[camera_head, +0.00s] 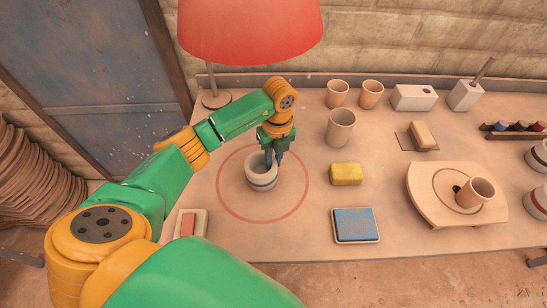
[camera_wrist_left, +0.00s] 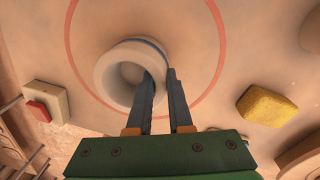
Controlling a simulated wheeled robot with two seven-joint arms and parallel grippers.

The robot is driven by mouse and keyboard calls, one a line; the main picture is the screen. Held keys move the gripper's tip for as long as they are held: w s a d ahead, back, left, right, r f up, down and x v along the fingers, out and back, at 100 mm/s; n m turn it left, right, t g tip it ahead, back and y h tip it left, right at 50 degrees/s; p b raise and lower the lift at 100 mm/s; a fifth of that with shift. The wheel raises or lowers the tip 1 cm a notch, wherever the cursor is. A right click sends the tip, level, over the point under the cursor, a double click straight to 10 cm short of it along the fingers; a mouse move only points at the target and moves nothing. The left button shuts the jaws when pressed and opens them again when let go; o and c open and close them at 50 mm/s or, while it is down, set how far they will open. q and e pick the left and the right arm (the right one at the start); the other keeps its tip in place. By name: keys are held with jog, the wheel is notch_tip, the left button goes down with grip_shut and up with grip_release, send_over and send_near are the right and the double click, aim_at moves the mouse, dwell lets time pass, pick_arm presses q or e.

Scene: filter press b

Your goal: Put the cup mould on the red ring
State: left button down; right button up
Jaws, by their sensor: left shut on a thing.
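The cup mould (camera_head: 261,181) is a round white piece with a dark blue band and a hollow middle. It stands inside the red ring (camera_head: 220,196) drawn on the table, near its centre. In the left wrist view the mould (camera_wrist_left: 112,62) also lies within the ring (camera_wrist_left: 76,62). My left gripper (camera_head: 273,160) is shut on the mould's wall, with one finger inside the hollow and one outside; its fingers (camera_wrist_left: 162,82) show in the left wrist view. Whether the mould's base touches the table is hard to tell. My right gripper is not in view.
A cup (camera_head: 340,128) stands behind.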

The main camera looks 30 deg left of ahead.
pick_arm(q)
jog(key=c, duration=0.8)
grip_release()
jog(key=shift+c, duration=0.2)
jog(key=r, duration=0.7)
jog(key=shift+w+d+r, duration=0.2)
jog(key=shift+r, duration=0.1)
jog(key=shift+f, duration=0.1)
